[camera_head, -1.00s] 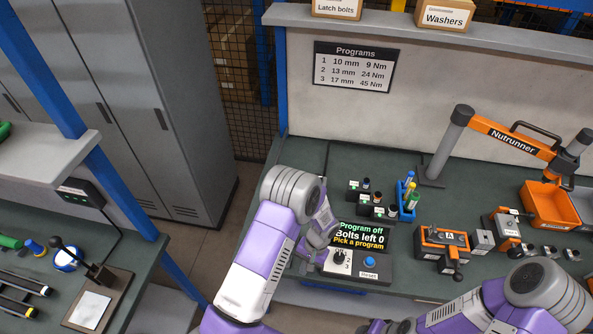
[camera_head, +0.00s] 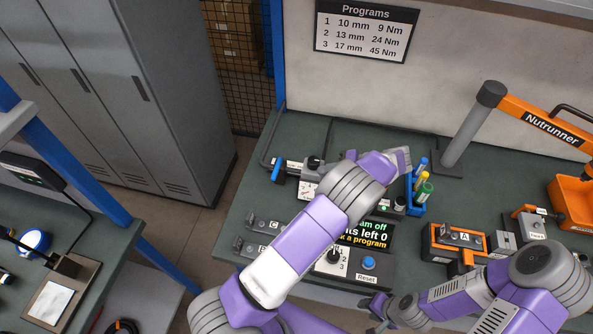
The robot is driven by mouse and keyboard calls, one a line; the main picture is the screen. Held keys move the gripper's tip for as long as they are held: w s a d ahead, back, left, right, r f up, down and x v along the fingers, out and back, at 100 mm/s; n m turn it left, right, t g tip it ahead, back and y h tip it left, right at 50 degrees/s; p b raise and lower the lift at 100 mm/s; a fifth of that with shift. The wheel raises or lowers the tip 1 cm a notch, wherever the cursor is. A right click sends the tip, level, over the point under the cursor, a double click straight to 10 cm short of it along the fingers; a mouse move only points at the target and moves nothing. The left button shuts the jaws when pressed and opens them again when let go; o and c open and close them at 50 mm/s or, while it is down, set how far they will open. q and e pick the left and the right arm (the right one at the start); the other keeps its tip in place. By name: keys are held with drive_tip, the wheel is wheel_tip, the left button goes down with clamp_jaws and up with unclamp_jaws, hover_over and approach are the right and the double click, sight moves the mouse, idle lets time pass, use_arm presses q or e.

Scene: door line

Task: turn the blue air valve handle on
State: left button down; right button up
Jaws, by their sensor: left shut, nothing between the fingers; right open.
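The blue air valve handle (camera_head: 278,170) sits at the left end of a grey air line unit (camera_head: 295,168) on the bench's far left part. The handle stands crosswise to the unit. My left gripper (camera_head: 402,158) is shut and empty, to the right of the valve and apart from it; its fingertips are partly hidden behind my wrist. My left forearm crosses the bench in front. My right gripper (camera_head: 377,309) is open and empty at the bench's front edge, far from the valve.
A black knob (camera_head: 314,162) and a gauge (camera_head: 308,189) sit beside the handle. A blue holder with markers (camera_head: 415,205) stands close to my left gripper. The display (camera_head: 368,236) is partly covered by my arm. The orange nutrunner arm (camera_head: 540,123) stands at right.

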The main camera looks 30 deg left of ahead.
use_arm(q)
approach(277, 169)
drive_tip(key=f, duration=0.1)
drive_tip(key=s+f, duration=0.1)
drive_tip(key=f, duration=0.1)
drive_tip(key=shift+s+a+f, duration=0.2)
drive_tip(key=shift+f, duration=0.15)
drive_tip(key=a, duration=0.2)
drive_tip(key=s+a, duration=0.1)
drive_tip(key=a, duration=0.1)
drive_tip(key=shift+f+p, duration=0.1)
drive_tip(key=shift+p, duration=0.2)
drive_tip(key=shift+w, duration=0.15)
